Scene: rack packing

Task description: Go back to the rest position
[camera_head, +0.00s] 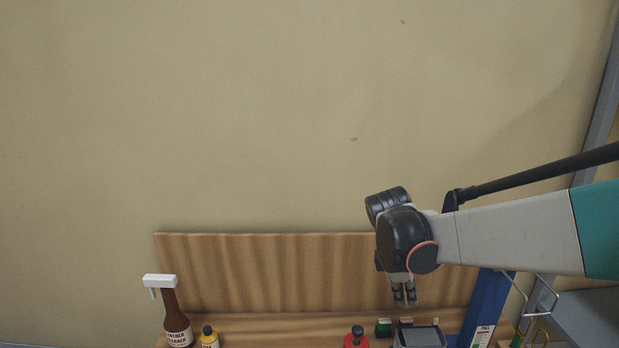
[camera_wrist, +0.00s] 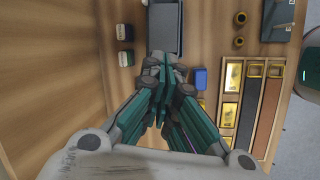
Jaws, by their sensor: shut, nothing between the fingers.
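My gripper (camera_head: 404,302) hangs from my arm at the right of the head view, in front of the wooden back board (camera_head: 260,270) and above the shelf. Its fingers are together with nothing between them. In the wrist view my gripper (camera_wrist: 164,75) points at a wooden surface (camera_wrist: 60,70), and its fingertips overlap the lower edge of a dark grey box-like item (camera_wrist: 165,25). I cannot tell the gap between the fingertips and that item.
A blue post (camera_head: 488,305) is right of my gripper. The wrist view shows a blue item (camera_wrist: 201,79) and labelled strips (camera_wrist: 250,105). The wall above is clear.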

